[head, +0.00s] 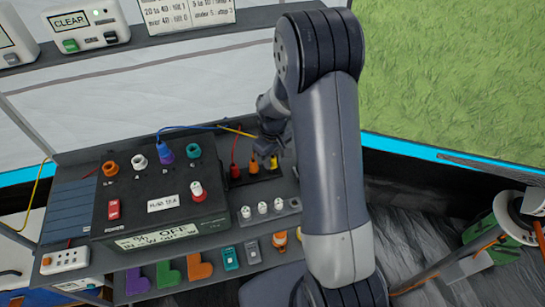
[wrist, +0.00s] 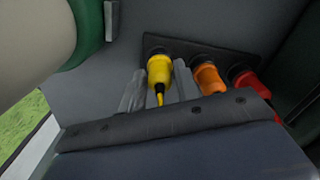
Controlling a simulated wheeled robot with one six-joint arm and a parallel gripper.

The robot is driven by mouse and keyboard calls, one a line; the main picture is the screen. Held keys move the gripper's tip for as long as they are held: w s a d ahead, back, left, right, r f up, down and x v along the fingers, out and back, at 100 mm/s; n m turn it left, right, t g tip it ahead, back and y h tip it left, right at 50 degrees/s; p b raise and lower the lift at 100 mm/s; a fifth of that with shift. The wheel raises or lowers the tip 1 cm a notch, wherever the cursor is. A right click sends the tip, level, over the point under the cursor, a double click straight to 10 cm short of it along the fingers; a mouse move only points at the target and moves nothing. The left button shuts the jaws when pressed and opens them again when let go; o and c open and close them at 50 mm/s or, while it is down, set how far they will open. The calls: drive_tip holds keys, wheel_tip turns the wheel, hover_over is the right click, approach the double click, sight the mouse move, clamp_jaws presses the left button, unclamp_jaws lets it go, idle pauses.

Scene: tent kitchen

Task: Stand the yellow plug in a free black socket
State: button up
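The yellow plug (head: 273,161) stands at the right end of a row with an orange and a red plug, on a dark strip (wrist: 215,55) beside the black unit. In the wrist view the yellow plug (wrist: 159,70) sits between my two fingers, which lie close along its sides; its short lead points toward my palm. My gripper (head: 272,147) is down over the plug, and its fingers appear shut on it. The black unit has a row of coloured sockets: orange (head: 110,168), white (head: 139,162) and teal (head: 194,151). A blue plug (head: 166,152) stands among them. I cannot make out a free black socket.
The orange plug (wrist: 207,78) and red plug (wrist: 247,80) are close beside my right finger. A strip with three white-topped pegs (head: 290,207) lies in front. A red-and-white knob (head: 197,191) stands on the unit. Blue and yellow leads cross behind.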

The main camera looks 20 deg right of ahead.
drive_tip(key=o, duration=0.3)
drive_tip(key=shift+o, duration=0.2)
wheel_tip(320, 180, up, 11)
drive_tip(key=shift+f, duration=0.1)
idle(0.3)
wheel_tip(320, 180, down, 11)
drive_tip(key=shift+r, duration=0.1)
drive_tip(key=shift+r+p, duration=0.35)
drive_tip(key=shift+r, duration=0.1)
drive_tip(key=shift+f, duration=0.1)
idle(0.4)
